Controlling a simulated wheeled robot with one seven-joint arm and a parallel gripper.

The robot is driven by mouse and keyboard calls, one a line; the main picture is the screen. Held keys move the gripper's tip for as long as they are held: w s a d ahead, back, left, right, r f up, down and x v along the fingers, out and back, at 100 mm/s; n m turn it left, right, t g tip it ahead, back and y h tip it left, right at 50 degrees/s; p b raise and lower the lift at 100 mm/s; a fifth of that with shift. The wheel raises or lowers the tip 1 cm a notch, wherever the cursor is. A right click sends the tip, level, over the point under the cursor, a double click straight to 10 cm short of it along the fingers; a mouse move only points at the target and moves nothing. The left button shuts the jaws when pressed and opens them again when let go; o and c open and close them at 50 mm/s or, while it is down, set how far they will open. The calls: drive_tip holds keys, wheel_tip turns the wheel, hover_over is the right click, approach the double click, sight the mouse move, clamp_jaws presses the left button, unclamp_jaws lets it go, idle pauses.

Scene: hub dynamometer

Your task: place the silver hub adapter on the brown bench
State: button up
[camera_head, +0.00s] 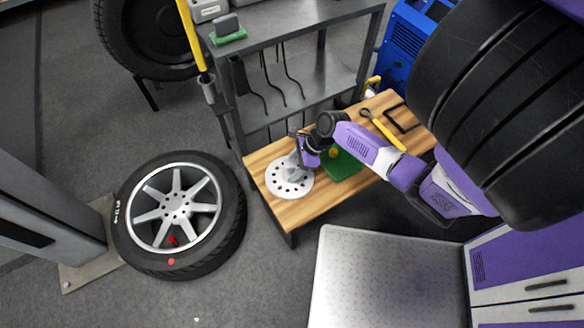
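The silver hub adapter (289,186), a pale round disc with a ring of dark holes and a raised centre, shows over the left end of the brown bench (308,213). It looks roughly flat. I cannot tell whether it rests on the wood or is held just above it. My gripper (299,158) is at the raised centre of the adapter, on its upper right side, with my purple and white arm reaching in from the right. The fingers are small and partly hidden against the adapter, so their opening and grip are unclear.
A green mat (343,166) lies beside the adapter, partly under my arm. A yellow-handled tool (386,132) and a black frame (402,117) lie further right on the bench. A grey metal shelf (300,85) stands behind. A wheel (180,214) is at left.

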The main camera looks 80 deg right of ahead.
drive_tip(key=shift+r, duration=0.1)
drive_tip(key=s+d+r+n+h+p, duration=0.35)
drive_tip(key=s+r+n, duration=0.45)
drive_tip(key=r, duration=0.4)
drive_tip(key=w+a+r+n+t, duration=0.1)
drive_tip(key=a+r+n+t, duration=0.2)
drive_tip(key=a+r+n, duration=0.5)
drive_tip(key=w+a+r+n+t+y, duration=0.1)
drive_tip(key=a+r+n+t, duration=0.2)
drive_tip(key=a+r+n, duration=0.5)
drive_tip(key=w+a+r+n+t, duration=0.1)
drive_tip(key=a+r+n+t, duration=0.2)
drive_tip(key=a+r+n, duration=0.5)
drive_tip(key=a, duration=1.2)
drive_tip(key=shift+r+y+b, duration=0.3)
drive_tip(key=shift+r+y, duration=0.05)
drive_tip(key=shift+w, duration=0.1)
wheel_tip(320, 180, up, 5)
drive_tip(key=p, duration=0.5)
drive_tip(key=shift+f, duration=0.15)
